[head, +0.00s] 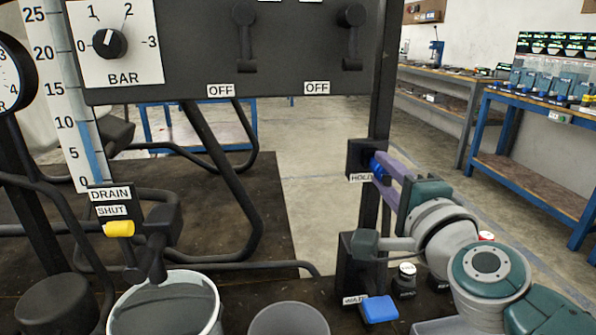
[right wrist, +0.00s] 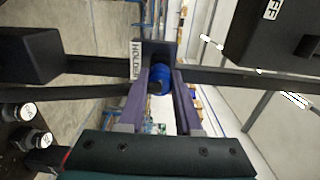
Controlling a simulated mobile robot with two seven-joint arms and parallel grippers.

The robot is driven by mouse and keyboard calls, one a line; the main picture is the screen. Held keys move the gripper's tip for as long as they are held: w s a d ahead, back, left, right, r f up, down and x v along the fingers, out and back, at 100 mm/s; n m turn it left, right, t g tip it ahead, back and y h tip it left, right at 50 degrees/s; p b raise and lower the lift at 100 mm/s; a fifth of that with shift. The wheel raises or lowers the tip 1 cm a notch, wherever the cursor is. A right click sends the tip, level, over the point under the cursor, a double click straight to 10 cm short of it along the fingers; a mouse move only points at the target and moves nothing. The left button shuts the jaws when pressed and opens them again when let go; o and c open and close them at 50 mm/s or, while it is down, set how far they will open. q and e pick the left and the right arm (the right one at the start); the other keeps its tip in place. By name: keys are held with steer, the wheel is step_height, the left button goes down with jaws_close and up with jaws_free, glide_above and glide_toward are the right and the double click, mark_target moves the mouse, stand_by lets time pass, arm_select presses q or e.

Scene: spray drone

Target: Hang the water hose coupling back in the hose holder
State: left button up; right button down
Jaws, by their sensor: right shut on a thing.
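The water hose coupling (head: 377,166) is a short blue cylinder at the dark hose holder (head: 357,157), a small block on the black upright post, labelled "HOLD…" in the head view. My right gripper (head: 383,172), with long purple fingers, is shut on the coupling. In the right wrist view the blue coupling (right wrist: 160,78) lies between the fingertips, in front of the holder by its "HOLDER" label (right wrist: 136,61). I cannot tell whether it is fully seated there. No hose is clearly visible at the coupling. My left gripper is not in view.
A black panel (head: 290,50) with two "OFF" levers hangs above. Below the holder are a dark box (head: 355,270), a blue block (head: 380,309) and small bottles (head: 406,280). A white bucket (head: 165,306) stands at lower left. Blue workbenches stand behind at right.

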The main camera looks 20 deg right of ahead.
steer(key=shift+w+d, duration=0.15)
steer(key=shift+w, duration=0.5)
steer(key=c, duration=0.5)
jaws_free()
steer(key=v, duration=1)
steer(key=shift+p, duration=0.35)
steer(key=shift+w, duration=0.1)
